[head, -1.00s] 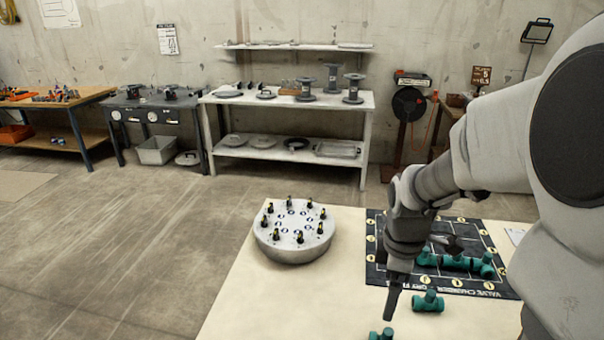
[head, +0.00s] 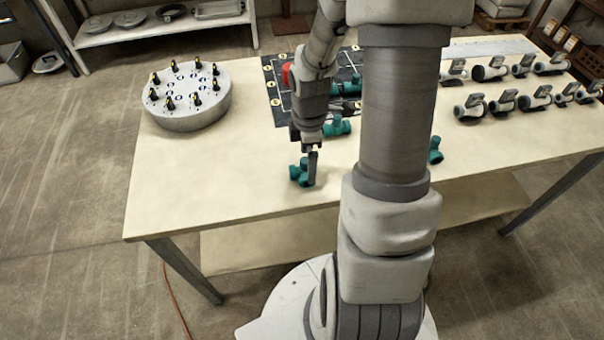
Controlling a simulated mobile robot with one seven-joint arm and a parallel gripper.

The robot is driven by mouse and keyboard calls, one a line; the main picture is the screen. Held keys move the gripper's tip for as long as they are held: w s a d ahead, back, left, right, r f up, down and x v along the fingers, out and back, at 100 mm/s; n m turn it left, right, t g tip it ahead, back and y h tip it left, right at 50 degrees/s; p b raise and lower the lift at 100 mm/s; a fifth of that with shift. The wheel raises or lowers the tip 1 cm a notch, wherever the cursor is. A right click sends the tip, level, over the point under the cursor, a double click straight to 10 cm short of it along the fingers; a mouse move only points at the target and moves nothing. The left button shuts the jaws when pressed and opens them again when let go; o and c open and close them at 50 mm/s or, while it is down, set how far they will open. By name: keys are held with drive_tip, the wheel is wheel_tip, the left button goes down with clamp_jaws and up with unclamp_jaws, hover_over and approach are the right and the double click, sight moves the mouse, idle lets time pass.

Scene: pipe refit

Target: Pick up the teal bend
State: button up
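A small teal pipe fitting (head: 297,174) lies on the pale tabletop near its front edge. It looks like a bend, but it is partly covered, so I cannot be sure of its shape. My gripper (head: 311,169) points down right at this fitting, with a finger in front of its right side. I cannot tell whether the fingers are closed on it. A teal tee-like fitting (head: 337,126) lies just behind my gripper. Another teal fitting (head: 435,153) lies to the right, partly hidden by my arm.
A dark marked mat (head: 285,103) with more teal fittings and a red part (head: 286,72) lies behind. A round grey manifold (head: 187,110) with black-and-yellow pegs stands at left. Rows of grey valves (head: 471,107) stand at right. The table's left front is clear.

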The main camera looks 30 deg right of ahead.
sight(306, 163)
drive_tip(key=f, duration=0.3)
drive_tip(key=f+b, duration=0.1)
drive_tip(key=f, duration=0.1)
drive_tip(key=shift+w+a+f, duration=0.1)
drive_tip(key=shift+w+a, duration=0.05)
drive_tip(key=shift+w, duration=0.15)
drive_tip(key=c, duration=1.4)
